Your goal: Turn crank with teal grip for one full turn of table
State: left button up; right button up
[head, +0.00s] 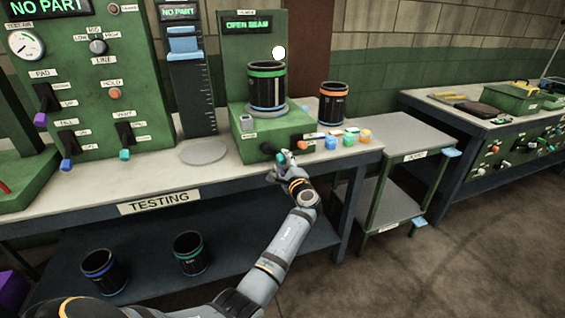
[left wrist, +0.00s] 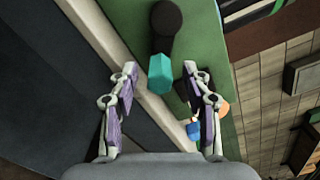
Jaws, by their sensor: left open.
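The crank's teal grip (head: 281,157) is on the front of the green tester box (head: 254,127), at the end of a black crank arm (left wrist: 165,28). My left gripper (head: 284,168) is at the crank. In the left wrist view its open fingers (left wrist: 166,82) stand to either side of the teal grip (left wrist: 160,75), with gaps visible. Whether the grip lies fully between the pads in depth is unclear. My right gripper is out of view.
An orange knob (head: 309,136) and several small coloured blocks (head: 348,139) are just right of the crank. An orange-banded sleeve (head: 333,103) stands behind them. The display (head: 247,25) reads OPEN BEAM. Two sleeves stand on the lower shelf (head: 225,268).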

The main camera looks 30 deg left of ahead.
pick_arm(q)
jog(key=v, duration=0.7)
jog(key=s+d+f+g+h+p, duration=0.1)
jog(key=s+f+h, duration=0.15)
jog(key=f, duration=0.75)
jog(key=s+d+f+g+h+p, duration=0.1)
jog(key=d+f+h+p, duration=0.15)
jog(key=f, duration=0.75)
jog(key=s+d+f+n+g+h+p, duration=0.1)
jog(key=s+f+h, duration=0.1)
jog(key=s+f, duration=0.55)
jog(key=s+d+f+n+g+h, duration=0.15)
jog(key=s+f, duration=0.35)
jog(key=f, duration=0.6)
jog(key=s+f+n+g+h+p, duration=0.1)
jog(key=s+f+n+g, duration=0.1)
jog(key=s, duration=1.1)
jog(key=s+f+n+g+h+p, duration=0.1)
jog(key=s+f+n, duration=0.4)
jog(key=s, duration=0.8)
jog(key=s+f+n+g+h+p, duration=0.2)
jog(key=s+f, duration=0.5)
jog(key=s, duration=0.6)
jog(key=shift+s+a+n+g, duration=0.15)
jog(key=shift+a+n+g, duration=0.4)
jog(key=shift+n, duration=0.3)
